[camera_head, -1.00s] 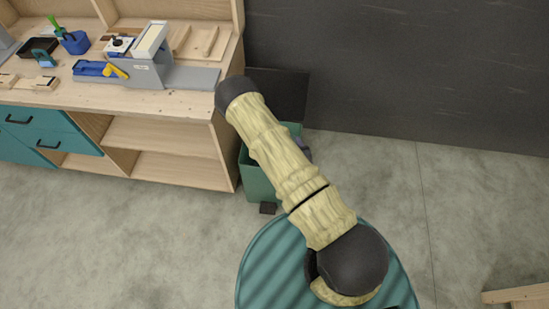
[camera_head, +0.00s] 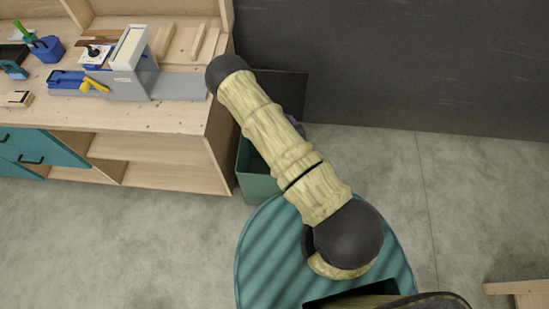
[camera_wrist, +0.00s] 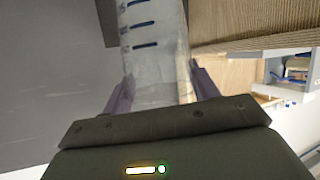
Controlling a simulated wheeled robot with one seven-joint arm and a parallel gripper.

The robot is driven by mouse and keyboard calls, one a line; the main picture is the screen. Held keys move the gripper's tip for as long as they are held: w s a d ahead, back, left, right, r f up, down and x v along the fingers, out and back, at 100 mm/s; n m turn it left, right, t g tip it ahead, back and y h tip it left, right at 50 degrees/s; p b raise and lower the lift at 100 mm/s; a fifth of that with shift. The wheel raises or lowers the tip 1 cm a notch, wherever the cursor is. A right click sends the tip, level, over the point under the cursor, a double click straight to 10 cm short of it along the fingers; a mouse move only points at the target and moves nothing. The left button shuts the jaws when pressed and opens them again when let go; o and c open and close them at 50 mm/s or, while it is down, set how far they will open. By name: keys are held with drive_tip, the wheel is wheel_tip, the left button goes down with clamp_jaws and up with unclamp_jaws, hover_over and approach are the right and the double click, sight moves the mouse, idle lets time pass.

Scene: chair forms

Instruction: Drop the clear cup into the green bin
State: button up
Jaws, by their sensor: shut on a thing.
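The clear cup (camera_wrist: 152,50) has dark measuring marks on its side and fills the top middle of the wrist view. My gripper (camera_wrist: 158,90) is shut on it, with a purple-grey finger on each side. In the head view my arm hides the gripper and the cup. The green bin (camera_head: 258,184) stands on the floor beside the workbench's right end, and its dark lid is raised against the wall. My arm crosses in front of the bin and hides much of its opening.
The wooden workbench (camera_head: 170,117) at the left carries a grey and blue tool (camera_head: 128,70), a blue holder (camera_head: 47,48) and other items. A dark wall (camera_head: 400,65) stands behind. Grey floor (camera_head: 430,200) is clear at the right, with a wooden piece (camera_head: 520,290) at the lower right.

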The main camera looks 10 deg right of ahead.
drive_tip(key=shift+s+a, duration=0.15)
drive_tip(key=shift+s, duration=0.2)
drive_tip(key=shift+f+b, duration=0.25)
drive_tip(key=shift+b, duration=0.1)
drive_tip(key=w+f+n+y+b, duration=0.1)
drive_tip(key=w+f+y+b, duration=0.1)
drive_tip(key=w+f+b, duration=0.3)
drive_tip(key=w+f+n+y+b, duration=0.2)
drive_tip(key=w+f+b, duration=0.3)
drive_tip(key=f+b, duration=0.8)
drive_tip(key=w+f+n+g+y+b, duration=0.1)
drive_tip(key=w+f+b, duration=0.4)
drive_tip(key=b, duration=1.6)
wheel_tip(320, 180, down, 4)
drive_tip(key=shift+f+n+y+b, duration=0.2)
drive_tip(key=shift+n+y+b, duration=0.2)
drive_tip(key=shift+n+y, duration=0.25)
drive_tip(key=shift+w, duration=0.1)
wheel_tip(320, 180, down, 6)
drive_tip(key=b, duration=0.4)
drive_tip(key=shift+b, duration=0.35)
